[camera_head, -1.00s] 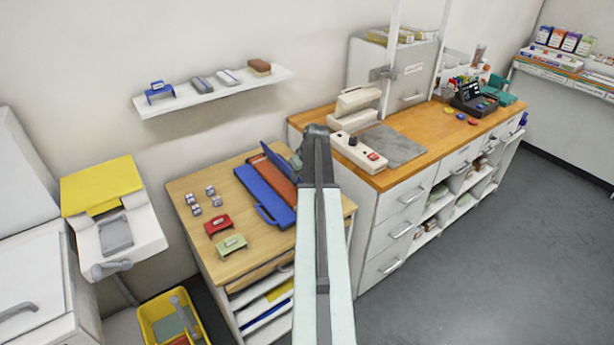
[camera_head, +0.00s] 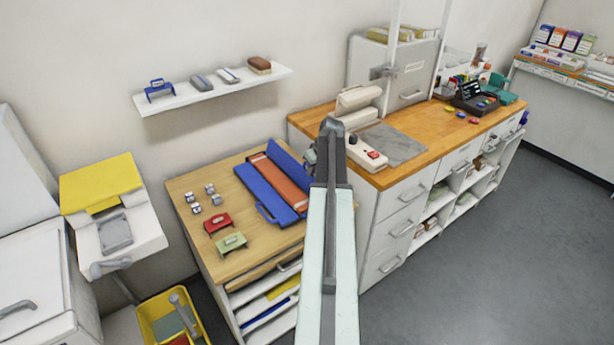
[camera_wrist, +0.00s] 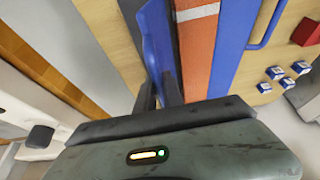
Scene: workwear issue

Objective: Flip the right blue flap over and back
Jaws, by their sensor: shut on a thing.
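The folding board lies on the light wood table, with an orange middle panel (camera_head: 280,180) and a blue left flap (camera_head: 262,188) lying flat. The right blue flap (camera_head: 288,161) is tilted up along the panel's right side and leans outward. My gripper (camera_head: 310,156) is at the flap's outer edge, mostly hidden by my arm in the head view. In the wrist view, the two fingers of my gripper (camera_wrist: 161,90) are shut on the right blue flap (camera_wrist: 157,40), beside the orange panel (camera_wrist: 196,50). The left flap (camera_wrist: 232,40) shows beyond it.
A red clip-like piece (camera_head: 217,222) and a green one (camera_head: 232,243) lie at the table's front left, near several small white-and-blue blocks (camera_head: 210,188). The wooden counter (camera_head: 425,150) with a white press (camera_head: 358,105) stands close on the right.

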